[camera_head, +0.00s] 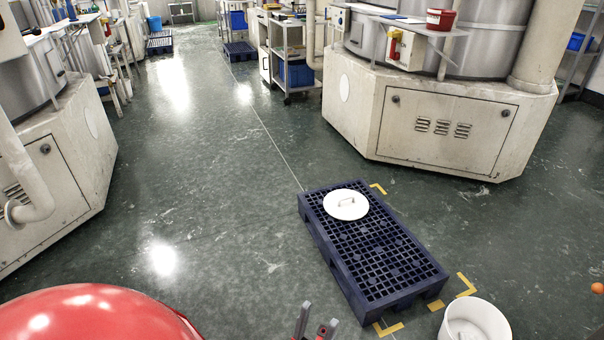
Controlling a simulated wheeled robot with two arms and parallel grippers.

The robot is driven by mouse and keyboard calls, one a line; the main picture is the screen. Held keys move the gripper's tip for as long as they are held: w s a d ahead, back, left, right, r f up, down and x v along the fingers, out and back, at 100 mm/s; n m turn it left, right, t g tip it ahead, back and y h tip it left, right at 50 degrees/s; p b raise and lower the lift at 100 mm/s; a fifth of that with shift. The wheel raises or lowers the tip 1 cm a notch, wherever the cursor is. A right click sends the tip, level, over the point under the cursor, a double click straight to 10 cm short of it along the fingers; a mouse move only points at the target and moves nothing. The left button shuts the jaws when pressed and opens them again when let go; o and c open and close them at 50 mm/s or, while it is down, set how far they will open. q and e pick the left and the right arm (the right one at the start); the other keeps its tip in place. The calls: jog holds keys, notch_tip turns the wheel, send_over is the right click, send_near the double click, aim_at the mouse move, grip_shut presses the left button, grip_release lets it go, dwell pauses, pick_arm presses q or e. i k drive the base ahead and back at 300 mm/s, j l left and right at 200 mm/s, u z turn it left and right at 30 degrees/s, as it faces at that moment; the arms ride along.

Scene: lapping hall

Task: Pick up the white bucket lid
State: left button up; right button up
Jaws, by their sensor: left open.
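My left gripper (318,321) shows at the bottom edge of the view, open and empty. It is apart from the lid, nearer to me and beside the pallet's near left corner. My right gripper is not in view. A white bucket (474,322) stands on the floor at the bottom right, cut off by the frame edge.
Yellow corner marks (466,285) lie around the pallet. A large machine (440,125) stands behind it, another (50,165) at the left. A wheeled shelf cart (288,60) is at the back. A small orange ball (597,288) is at the right edge. The floor left of the pallet is clear.

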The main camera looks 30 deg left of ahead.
aim_at(342, 205)
jog(key=j+u, duration=0.3)
jog(key=i+j+u, duration=0.25)
jog(key=k+l, duration=0.25)
jog(key=j+z, duration=0.1)
jog(key=z, duration=0.3)
jog(key=j+z, duration=0.1)
jog(key=z, duration=0.35)
jog(key=j+z, duration=0.15)
jog(key=z, duration=0.25)
jog(key=l+u, duration=0.3)
jog(key=i+l+u, duration=0.1)
jog(key=u, duration=0.85)
jog(key=i+j, duration=0.1)
jog(key=j, duration=0.25)
